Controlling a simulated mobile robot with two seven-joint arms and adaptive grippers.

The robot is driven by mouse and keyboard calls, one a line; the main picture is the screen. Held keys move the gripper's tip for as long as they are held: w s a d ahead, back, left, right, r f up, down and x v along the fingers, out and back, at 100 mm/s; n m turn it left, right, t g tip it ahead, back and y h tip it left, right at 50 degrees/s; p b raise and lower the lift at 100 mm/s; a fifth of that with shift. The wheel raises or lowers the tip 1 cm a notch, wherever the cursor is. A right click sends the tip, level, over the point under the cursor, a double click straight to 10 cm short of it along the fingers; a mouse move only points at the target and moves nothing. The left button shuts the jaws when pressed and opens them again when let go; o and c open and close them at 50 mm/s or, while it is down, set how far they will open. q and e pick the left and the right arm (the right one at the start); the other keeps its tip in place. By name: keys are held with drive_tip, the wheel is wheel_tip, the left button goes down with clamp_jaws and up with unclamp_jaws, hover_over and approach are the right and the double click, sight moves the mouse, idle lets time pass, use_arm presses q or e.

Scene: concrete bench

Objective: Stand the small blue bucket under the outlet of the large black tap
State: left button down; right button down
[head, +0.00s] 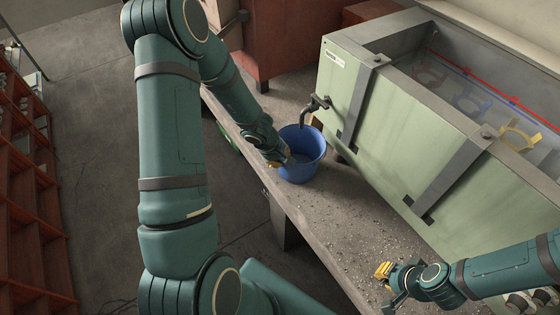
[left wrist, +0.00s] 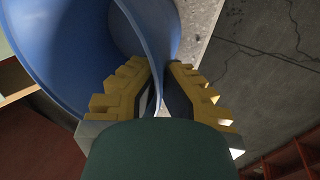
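The small blue bucket (head: 306,165) is upright at the bench's left edge, in front of the green tank. The large black tap (head: 314,104) sticks out of the tank wall, and its down-turned outlet appears over the bucket's opening. My left gripper (head: 284,158) is at the bucket's near-left rim. In the left wrist view its yellow-padded fingers (left wrist: 160,72) close on both sides of the blue bucket wall (left wrist: 90,50). I cannot tell whether the bucket's base fully rests on the bench. My right gripper (head: 386,287) is open and empty over the bench at lower right.
The concrete bench (head: 335,215) is bare and gritty between bucket and right gripper. The pale green tank (head: 400,130) with grey straps borders it on the right. A red-brown cabinet (head: 285,40) stands behind. Red shelving (head: 28,215) is at far left, across open floor.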

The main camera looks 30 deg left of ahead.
use_arm(q)
drive_tip(key=shift+r, duration=0.15)
use_arm(e)
drive_tip(key=shift+r, duration=0.1)
use_arm(q)
drive_tip(key=c, duration=1.6)
unclamp_jaws()
drive_tip(key=shift+f, duration=0.2)
drive_tip(key=o, duration=0.5)
drive_tip(key=shift+c, duration=0.2)
drive_tip(key=shift+r, duration=0.1)
